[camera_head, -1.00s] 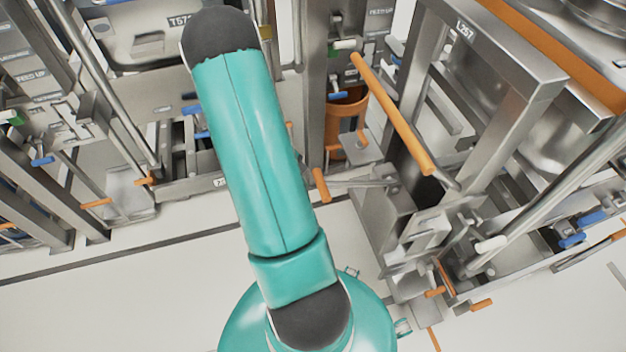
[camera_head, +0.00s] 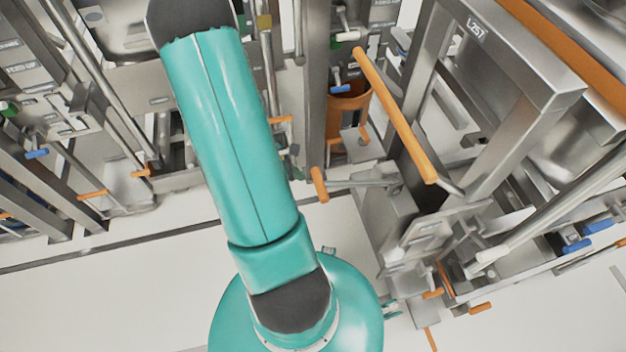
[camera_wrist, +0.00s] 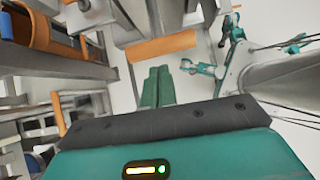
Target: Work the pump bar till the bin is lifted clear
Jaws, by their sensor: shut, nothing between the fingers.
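A long orange-sleeved bar (camera_head: 395,115) slopes down to the right beside a steel frame in the head view. A shorter orange grip (camera_head: 319,184) on a grey rod sits lower left of it. I cannot tell for certain which is the pump bar. In the wrist view an orange grip (camera_wrist: 160,45) lies just beyond my gripper (camera_wrist: 158,72). My gripper's green fingers are together and empty; contact with that grip cannot be told.
An orange bucket-like container (camera_head: 347,108) stands behind the short grip. Steel frames crowd the back and right, with small orange and blue handles sticking out. The pale floor (camera_head: 100,285) is open at the lower left.

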